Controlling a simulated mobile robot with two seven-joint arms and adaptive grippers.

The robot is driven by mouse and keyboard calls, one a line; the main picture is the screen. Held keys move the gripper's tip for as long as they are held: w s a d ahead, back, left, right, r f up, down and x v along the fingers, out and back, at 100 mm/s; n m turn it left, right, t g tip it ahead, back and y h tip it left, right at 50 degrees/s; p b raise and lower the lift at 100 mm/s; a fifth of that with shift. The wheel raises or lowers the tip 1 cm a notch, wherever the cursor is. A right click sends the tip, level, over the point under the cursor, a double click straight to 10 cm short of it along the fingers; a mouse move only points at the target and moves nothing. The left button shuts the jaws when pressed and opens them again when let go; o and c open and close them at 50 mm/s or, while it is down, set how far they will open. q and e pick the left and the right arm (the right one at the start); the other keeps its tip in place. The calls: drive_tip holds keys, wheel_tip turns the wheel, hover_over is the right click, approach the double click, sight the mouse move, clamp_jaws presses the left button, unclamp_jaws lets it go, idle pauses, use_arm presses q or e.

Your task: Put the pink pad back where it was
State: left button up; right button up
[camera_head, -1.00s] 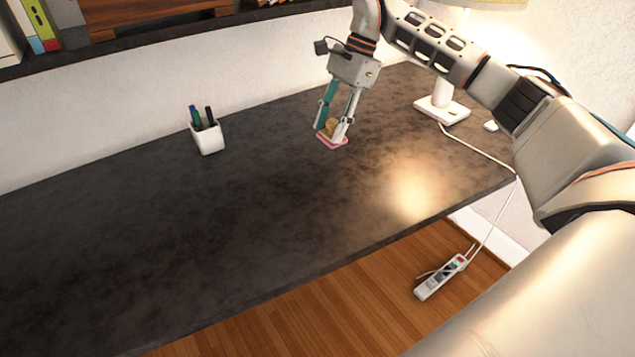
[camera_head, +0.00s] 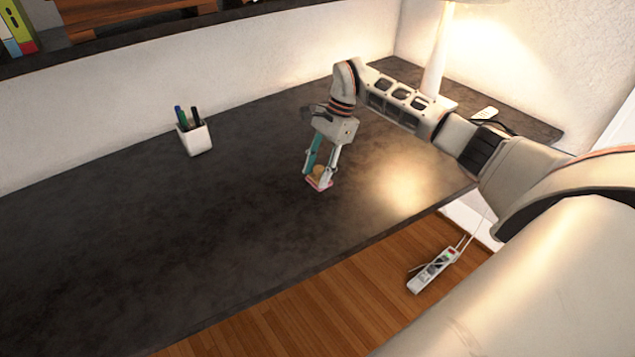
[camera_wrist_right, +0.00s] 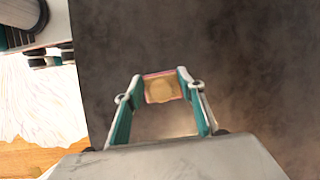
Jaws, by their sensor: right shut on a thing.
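The pink pad (camera_head: 319,185) is a small thin pink piece at my right gripper's fingertips, with a tan rounded thing (camera_head: 318,172) on its upper side between the fingers. In the right wrist view the pad's pink edge (camera_wrist_right: 160,74) and the tan part (camera_wrist_right: 161,90) show between the fingertips. My right gripper (camera_head: 319,177) is shut on the pad and points down at the dark desk. I cannot tell whether the pad touches the desk. My left gripper is in neither view.
The dark desk (camera_head: 200,230) is mostly clear. A white pen cup (camera_head: 196,139) stands to the left with several pens. A white lamp (camera_head: 437,60) and a remote-like thing (camera_head: 485,113) are at the far right. A power strip (camera_head: 433,271) lies beyond the front edge, over the wooden floor.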

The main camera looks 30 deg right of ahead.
sight(318, 180)
wheel_tip(318, 180, down, 4)
drive_tip(key=shift+f, duration=0.15)
drive_tip(key=o, duration=1.5)
drive_tip(key=v, duration=1.2)
drive_tip(key=shift+s, duration=0.1)
